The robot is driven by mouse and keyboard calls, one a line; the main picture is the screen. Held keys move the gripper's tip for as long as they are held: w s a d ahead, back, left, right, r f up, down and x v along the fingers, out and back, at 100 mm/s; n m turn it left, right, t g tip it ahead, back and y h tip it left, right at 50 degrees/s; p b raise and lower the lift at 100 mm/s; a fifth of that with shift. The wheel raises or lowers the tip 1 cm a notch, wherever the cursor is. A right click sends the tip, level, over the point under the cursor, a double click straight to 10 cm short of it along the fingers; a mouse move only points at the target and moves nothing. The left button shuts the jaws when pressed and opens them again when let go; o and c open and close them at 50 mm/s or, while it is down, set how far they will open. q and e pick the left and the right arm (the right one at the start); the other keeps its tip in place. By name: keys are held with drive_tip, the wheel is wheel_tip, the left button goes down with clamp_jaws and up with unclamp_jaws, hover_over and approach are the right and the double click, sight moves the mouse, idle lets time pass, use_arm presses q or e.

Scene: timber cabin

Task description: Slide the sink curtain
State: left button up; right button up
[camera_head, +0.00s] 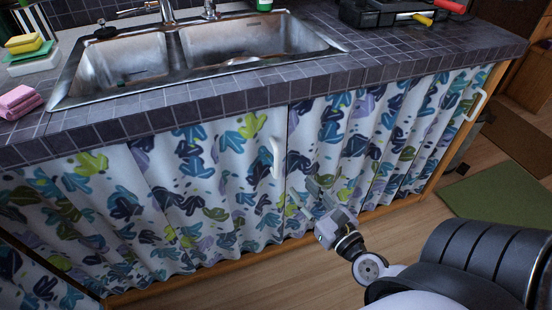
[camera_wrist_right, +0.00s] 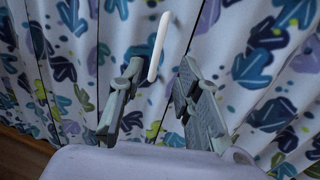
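The sink curtain hangs below the counter in two pleated panels, white with blue, green and purple leaf shapes. The left panel (camera_head: 210,190) has a white handle (camera_head: 276,158) near its right edge. The right panel (camera_head: 370,140) has a white handle (camera_head: 476,105) at its far right end. My right gripper (camera_head: 312,193) is in front of the curtain, below and right of the middle handle. In the wrist view its fingers (camera_wrist_right: 157,100) are open, with a white handle (camera_wrist_right: 159,47) showing between and beyond them. Contact with the handle is not visible. My left gripper is out of view.
A dark tiled counter (camera_head: 400,60) with a double steel sink (camera_head: 215,45) overhangs the curtain. Sponges (camera_head: 22,43), a pink cloth (camera_head: 17,100) and a black tray with tools (camera_head: 375,12) stand on it. Wood floor (camera_head: 400,230) and a green mat (camera_head: 503,190) lie to the right.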

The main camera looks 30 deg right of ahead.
sight(278, 161)
drive_tip(key=w+p, duration=0.1)
drive_tip(key=w, duration=0.7)
drive_tip(key=w+p, duration=0.1)
drive_tip(key=w, duration=0.4)
drive_tip(key=shift+w+d+p, duration=0.1)
drive_tip(key=shift+d+p, duration=0.15)
drive_tip(key=shift+p, duration=0.05)
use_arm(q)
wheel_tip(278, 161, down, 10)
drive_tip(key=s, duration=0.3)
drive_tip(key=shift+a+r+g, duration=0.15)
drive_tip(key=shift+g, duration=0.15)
use_arm(e)
clamp_jaws()
